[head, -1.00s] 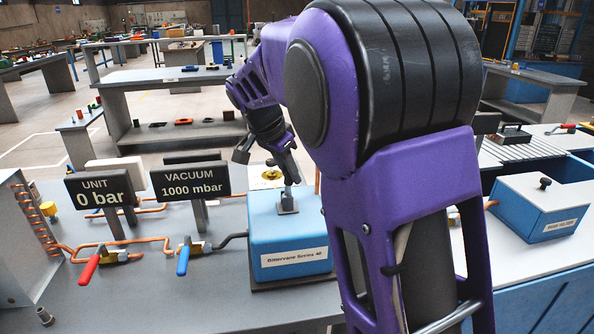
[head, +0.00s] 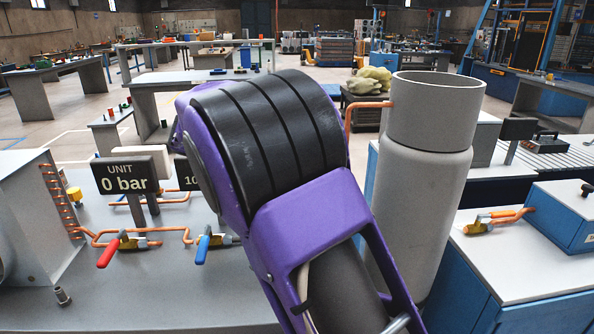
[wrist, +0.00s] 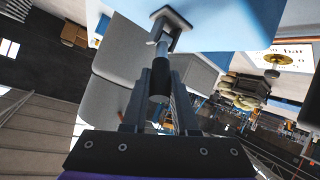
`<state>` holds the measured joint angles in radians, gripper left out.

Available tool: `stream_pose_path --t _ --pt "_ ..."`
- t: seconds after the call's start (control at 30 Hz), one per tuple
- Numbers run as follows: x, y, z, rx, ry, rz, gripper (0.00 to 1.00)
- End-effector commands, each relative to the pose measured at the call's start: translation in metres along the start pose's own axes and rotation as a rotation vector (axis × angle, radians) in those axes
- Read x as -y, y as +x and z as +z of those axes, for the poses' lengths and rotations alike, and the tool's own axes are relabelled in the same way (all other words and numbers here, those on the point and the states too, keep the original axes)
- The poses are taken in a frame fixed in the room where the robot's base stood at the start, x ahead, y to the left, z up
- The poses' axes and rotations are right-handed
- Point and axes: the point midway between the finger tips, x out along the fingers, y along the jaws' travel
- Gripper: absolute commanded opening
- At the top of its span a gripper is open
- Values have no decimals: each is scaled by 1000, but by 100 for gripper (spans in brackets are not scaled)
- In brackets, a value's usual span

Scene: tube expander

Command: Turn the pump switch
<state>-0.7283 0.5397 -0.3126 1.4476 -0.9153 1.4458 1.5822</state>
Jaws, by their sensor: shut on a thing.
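The pump switch (wrist: 160,52) shows in the wrist view as a metal lever on a square plate, with a dark grip at its free end. It is fixed to the light blue pump box (wrist: 232,25). My gripper (wrist: 160,84) is shut on the dark grip of the switch, one finger on each side. In the head view my purple arm hides the pump, the switch and the gripper. The unit sign (head: 127,175) reads 0 bar; the vacuum sign (head: 188,174) is mostly hidden.
A red-handled valve (head: 112,250) and a blue-handled valve (head: 208,247) sit on copper pipes at the left of the grey bench (head: 140,300). A tall grey cylinder (head: 425,190) stands right of my arm. A blue box (head: 570,215) is at the far right.

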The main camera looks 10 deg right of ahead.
Motion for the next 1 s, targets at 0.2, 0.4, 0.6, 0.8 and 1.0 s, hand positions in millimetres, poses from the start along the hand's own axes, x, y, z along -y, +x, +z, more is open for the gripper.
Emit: stream_pose_path --t 0.2,0.4,0.6,0.8,1.0 --pt "1 -1 1 -20 -7 9 0" --pt "1 -1 1 -21 -8 10 0" --pt "1 -1 1 -21 -8 10 38" --pt "1 -1 1 -19 -8 11 57" --pt "1 -1 1 -19 -8 11 57"
